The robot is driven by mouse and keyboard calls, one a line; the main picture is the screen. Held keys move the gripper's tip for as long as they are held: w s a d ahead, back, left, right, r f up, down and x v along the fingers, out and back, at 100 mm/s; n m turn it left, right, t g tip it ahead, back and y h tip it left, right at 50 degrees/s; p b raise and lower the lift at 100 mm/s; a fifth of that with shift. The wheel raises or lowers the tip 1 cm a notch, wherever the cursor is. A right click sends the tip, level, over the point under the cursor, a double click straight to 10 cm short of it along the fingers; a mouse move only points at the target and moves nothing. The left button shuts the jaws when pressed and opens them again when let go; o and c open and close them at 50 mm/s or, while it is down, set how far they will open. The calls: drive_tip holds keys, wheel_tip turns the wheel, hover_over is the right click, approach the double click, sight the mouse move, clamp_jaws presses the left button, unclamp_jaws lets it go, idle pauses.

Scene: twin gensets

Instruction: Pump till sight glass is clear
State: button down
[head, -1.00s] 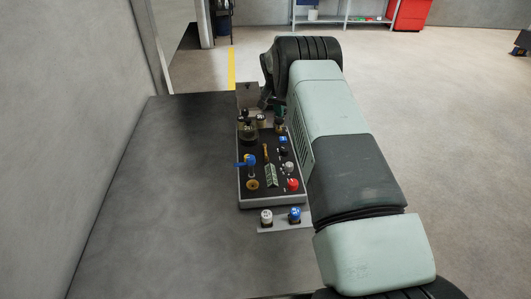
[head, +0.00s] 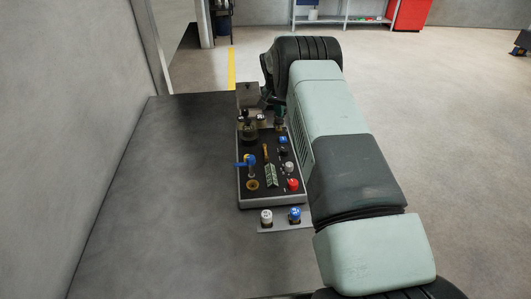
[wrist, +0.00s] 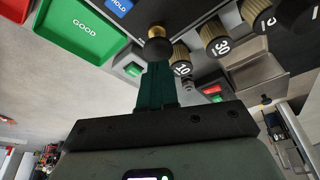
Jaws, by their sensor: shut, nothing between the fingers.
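My gripper (wrist: 158,88) shows in the wrist view as dark green fingers, shut and empty. Its tips are close to a dark knob with a brass collar (wrist: 157,46); I cannot tell whether they touch. In the head view my gripper (head: 280,114) is small, over the far right of the control panel (head: 242,203). The panel carries a dark round fitting (head: 249,133) at its far left, a blue-handled valve (head: 245,163) and a brass ring (head: 253,184). I cannot make out which fitting is the sight glass or whether it is clear.
A red button (head: 292,184) and white knob (head: 289,167) sit on the panel's right. Numbered knurled knobs (wrist: 217,41), a green GOOD tray (wrist: 85,30) and a small red-switched box (wrist: 212,93) surround my fingers. The bench top left of the panel (head: 160,200) is bare.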

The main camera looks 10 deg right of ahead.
sight(279, 120)
drive_tip(key=shift+f, duration=0.15)
idle(1.9)
drive_tip(key=shift+f, duration=0.15)
idle(0.3)
drive_tip(key=shift+f, duration=1.55)
drive_tip(key=shift+r, duration=1.65)
drive_tip(key=shift+f, duration=0.25)
drive_tip(key=shift+r, duration=1.7)
